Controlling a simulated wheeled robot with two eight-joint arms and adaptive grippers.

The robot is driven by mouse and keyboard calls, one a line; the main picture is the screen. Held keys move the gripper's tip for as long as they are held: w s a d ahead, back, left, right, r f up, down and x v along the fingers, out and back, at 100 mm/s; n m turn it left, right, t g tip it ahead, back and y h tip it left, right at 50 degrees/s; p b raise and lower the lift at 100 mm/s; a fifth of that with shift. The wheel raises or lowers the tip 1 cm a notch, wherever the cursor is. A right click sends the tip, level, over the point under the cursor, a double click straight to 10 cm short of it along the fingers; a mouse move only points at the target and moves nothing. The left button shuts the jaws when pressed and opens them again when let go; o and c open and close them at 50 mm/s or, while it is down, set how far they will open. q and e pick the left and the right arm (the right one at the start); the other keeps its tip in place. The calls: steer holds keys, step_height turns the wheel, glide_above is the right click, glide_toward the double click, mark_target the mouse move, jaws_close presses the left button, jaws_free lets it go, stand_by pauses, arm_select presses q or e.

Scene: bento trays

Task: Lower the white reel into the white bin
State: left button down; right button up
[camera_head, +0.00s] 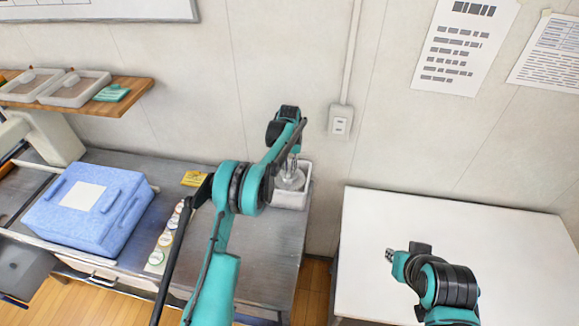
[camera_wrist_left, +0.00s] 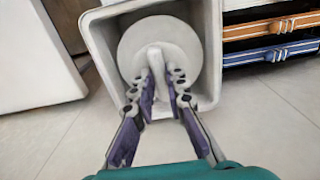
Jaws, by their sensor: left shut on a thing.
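The white reel (camera_wrist_left: 186,42) is a round disc with a raised hub in the middle. My left gripper (camera_wrist_left: 161,78) is shut on the hub. The white bin (camera_wrist_left: 212,62) is a square, open-topped box, and the reel lies within the outline of its opening. I cannot tell whether the reel touches the bin's floor. In the head view the reel (camera_head: 289,183) shows under my left gripper (camera_head: 292,160), at the bin (camera_head: 291,203); the arm partly hides both. My right gripper (camera_head: 391,256) is over the white table, apart from these, its fingers too small to read.
The bin stands at the right end of a grey metal bench (camera_head: 278,237), against the wall. A blue box (camera_head: 70,226), round labels (camera_head: 168,238) and a yellow packet (camera_head: 193,178) are to its left. The white table (camera_head: 530,265) at the right is bare.

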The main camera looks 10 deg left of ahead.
arm_select(q)
steer(key=shift+f+b, duration=2.65)
steer(key=shift+f, duration=1.15)
steer(key=c, duration=0.9)
jaws_free()
steer(key=shift+r+p, duration=3.2)
steer(key=shift+r, duration=4.1)
